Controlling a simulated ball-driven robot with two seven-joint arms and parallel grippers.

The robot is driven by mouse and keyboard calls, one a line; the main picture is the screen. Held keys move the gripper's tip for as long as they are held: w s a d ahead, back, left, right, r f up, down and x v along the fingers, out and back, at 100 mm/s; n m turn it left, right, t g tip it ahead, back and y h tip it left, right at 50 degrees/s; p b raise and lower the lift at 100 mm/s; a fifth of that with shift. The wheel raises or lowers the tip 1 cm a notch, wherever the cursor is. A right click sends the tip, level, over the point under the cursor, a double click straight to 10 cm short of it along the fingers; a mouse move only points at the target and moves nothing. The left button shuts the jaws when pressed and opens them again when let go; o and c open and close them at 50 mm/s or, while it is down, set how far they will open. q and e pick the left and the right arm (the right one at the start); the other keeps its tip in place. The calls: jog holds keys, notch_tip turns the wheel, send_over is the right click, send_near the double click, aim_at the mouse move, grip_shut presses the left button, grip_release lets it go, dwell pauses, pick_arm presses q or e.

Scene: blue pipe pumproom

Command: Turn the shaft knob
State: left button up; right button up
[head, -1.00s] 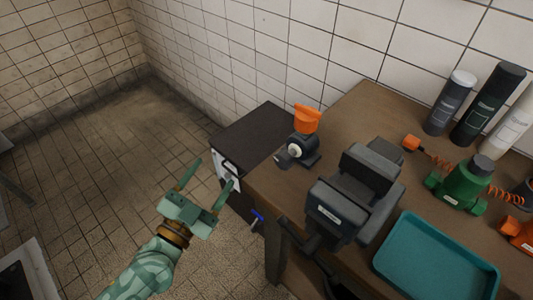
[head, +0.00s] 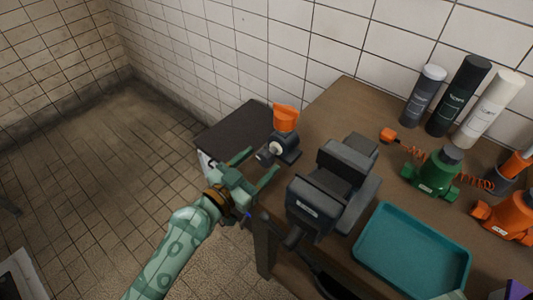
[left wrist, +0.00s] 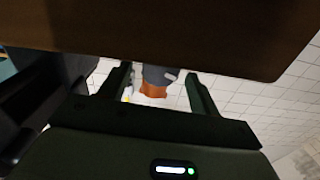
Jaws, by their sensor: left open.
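A small dark grey device with an orange top (head: 285,118) stands at the left corner of the workbench. A pale round face and a short dark shaft end (head: 264,156) point left from its body, toward the bench edge; I take this end for the shaft knob. My left gripper (head: 262,163) is open and empty, its fingers pointing at the device just off the bench corner. In the left wrist view, the orange part (left wrist: 153,90) and the grey body (left wrist: 158,75) appear between the spread fingers. I cannot tell whether any finger touches.
A dark vise (head: 325,190) stands right of the device. A teal tray (head: 410,250), a green pump-like item (head: 435,175), an orange one (head: 508,218) and several bottles are farther right. A dark cabinet (head: 235,130) stands beyond the bench end.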

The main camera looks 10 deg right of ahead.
aim_at(262, 160)
pick_arm(q)
jog(key=shift+x, duration=1.75)
jog(key=c, duration=1)
jog(key=shift+f+n+b, duration=0.15)
jog(key=shift+n+b, duration=0.35)
jog(key=shift+n, duration=0.4)
jog(key=shift+a+n, duration=0.1)
jog(key=shift+n, duration=1.2)
jog(key=o, duration=1)
